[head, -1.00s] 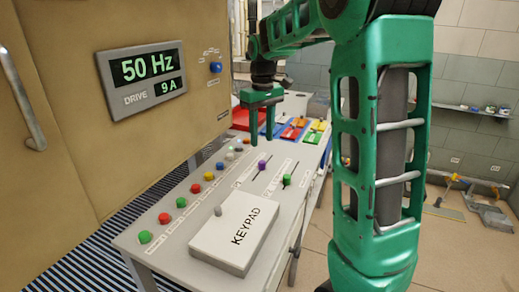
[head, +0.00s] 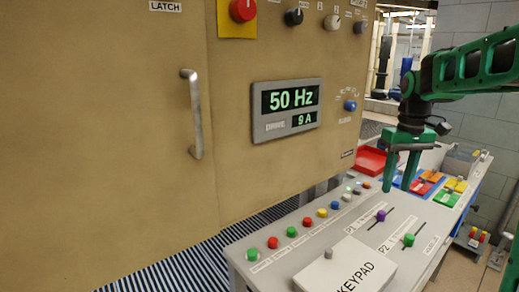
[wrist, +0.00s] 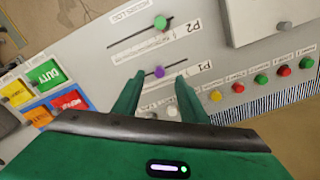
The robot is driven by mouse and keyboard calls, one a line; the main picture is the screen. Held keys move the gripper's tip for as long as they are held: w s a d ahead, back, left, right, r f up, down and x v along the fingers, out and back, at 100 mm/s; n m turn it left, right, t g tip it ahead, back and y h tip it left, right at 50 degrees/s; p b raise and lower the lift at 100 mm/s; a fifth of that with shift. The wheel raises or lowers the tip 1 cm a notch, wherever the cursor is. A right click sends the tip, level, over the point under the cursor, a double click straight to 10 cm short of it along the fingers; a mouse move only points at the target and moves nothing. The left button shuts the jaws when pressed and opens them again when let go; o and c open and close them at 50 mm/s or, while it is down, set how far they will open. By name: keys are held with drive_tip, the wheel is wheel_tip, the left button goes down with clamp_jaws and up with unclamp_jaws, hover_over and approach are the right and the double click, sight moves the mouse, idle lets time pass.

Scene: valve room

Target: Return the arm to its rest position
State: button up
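My green arm enters the head view from the right. My gripper (head: 400,178) hangs fingers down above the far part of the grey control desk (head: 268,262), to the right of the cabinet. The gripper is open and empty. The purple slider knob (wrist: 158,71) shows between the fingertips in the wrist view, lower down on the desk.
A beige cabinet (head: 110,120) with a handle (head: 193,115) and a display (head: 287,108) stands left of the desk. The keypad box (head: 345,270), coloured buttons (head: 291,231), a green slider knob (head: 408,239) and a red tray (head: 371,161) are on the desk.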

drive_tip(key=s+f+m, duration=0.2)
drive_tip(key=s+f, duration=0.1)
drive_tip(key=s, duration=0.7)
drive_tip(key=s+f+m, duration=0.2)
drive_tip(key=s+f, duration=0.2)
drive_tip(key=s, duration=0.5)
drive_tip(key=s+f+m, duration=0.3)
drive_tip(key=s, duration=0.7)
drive_tip(key=shift+s+a+f, duration=0.15)
drive_tip(key=shift+s+a, duration=0.2)
drive_tip(key=shift+a, duration=0.1)
drive_tip(key=shift+w+f, duration=0.25)
drive_tip(key=shift+w, duration=0.4)
